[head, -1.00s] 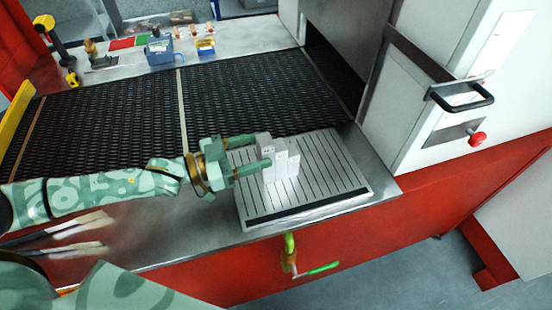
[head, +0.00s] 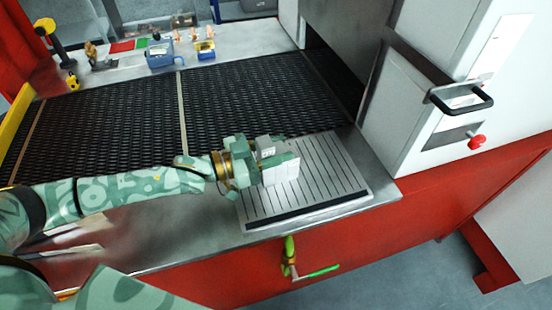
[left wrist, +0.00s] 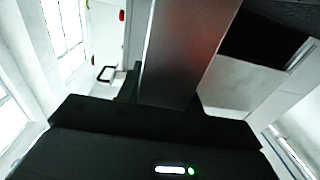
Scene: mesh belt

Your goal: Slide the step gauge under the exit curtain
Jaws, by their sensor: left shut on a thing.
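I cannot tell whether the gauge touches the plate. The exit curtain looks to be the grey panel (head: 345,40) over the dark opening at the upper right. A grey panel (left wrist: 185,50) also shows in the left wrist view, where gauge and fingertips are hidden. My right gripper is not in view.
The dark mesh belt (head: 110,125) runs into the dark opening. The white machine housing (head: 440,90) with a black handle (head: 462,100) and red knob (head: 477,142) bounds the right. Blue bins (head: 160,58) stand behind the belt. A green lever (head: 318,271) sticks out in front.

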